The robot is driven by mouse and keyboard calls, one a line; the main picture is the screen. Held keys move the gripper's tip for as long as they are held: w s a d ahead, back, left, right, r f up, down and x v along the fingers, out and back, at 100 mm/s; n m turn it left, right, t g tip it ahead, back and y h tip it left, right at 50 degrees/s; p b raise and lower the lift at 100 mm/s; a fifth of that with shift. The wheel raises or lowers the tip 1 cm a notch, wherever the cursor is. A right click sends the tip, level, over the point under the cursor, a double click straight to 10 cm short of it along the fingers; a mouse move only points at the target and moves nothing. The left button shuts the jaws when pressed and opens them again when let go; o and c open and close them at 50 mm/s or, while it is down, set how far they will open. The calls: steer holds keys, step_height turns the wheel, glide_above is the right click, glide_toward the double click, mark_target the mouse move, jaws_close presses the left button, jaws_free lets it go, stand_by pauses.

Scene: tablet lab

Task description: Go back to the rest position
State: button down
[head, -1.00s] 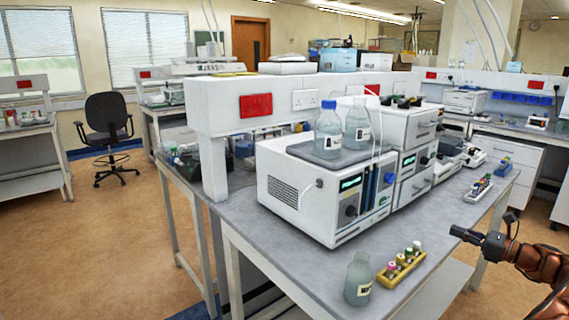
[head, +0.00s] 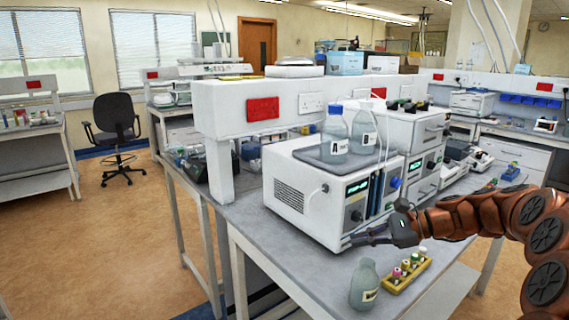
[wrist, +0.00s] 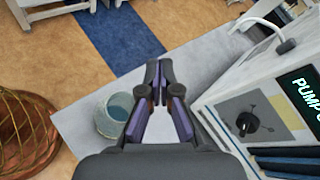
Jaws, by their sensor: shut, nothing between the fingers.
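My gripper (head: 350,240) is at the end of my orange-brown arm, which reaches in from the right. In the head view it is low over the grey bench (head: 290,262), in front of the white pump instrument (head: 294,198). In the wrist view its dark fingers (wrist: 158,72) come together at the tips with nothing between them. The instrument's front panel (wrist: 262,115) is close on the right there. Part of the instrument's lower front is hidden behind my gripper in the head view.
A clear bottle (head: 365,285) stands near the bench's front edge; it also shows in the wrist view (wrist: 113,118). A yellow rack (head: 408,277) with several capped vials is beside it. Two bottles stand on the instrument. Floor is open at the left, around a black chair (head: 114,130).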

steer(key=s+a+f+n+g+h, duration=0.1)
steer(key=s+a+n+g+h, duration=0.25)
steer(key=s, duration=0.55)
steer(key=s+a+f+n+g+h, duration=0.15)
steer(key=s+a+n, duration=0.35)
steer(key=s, duration=0.5)
steer(key=s+d+f+n+h+p, duration=0.1)
steer(key=s+d+f+n+h, duration=0.1)
steer(key=s, duration=0.8)
steer(key=s+d+f+n+h+p, duration=0.1)
steer(key=s+d+f+n+h, duration=0.2)
steer(key=s+d+h, duration=0.3)
steer(key=s+n, duration=0.1)
steer(key=s, duration=0.3)
steer(key=shift+s+d+f+n, duration=0.2)
steer(key=shift+s+d+n, duration=0.05)
steer(key=shift+s+n, duration=0.1)
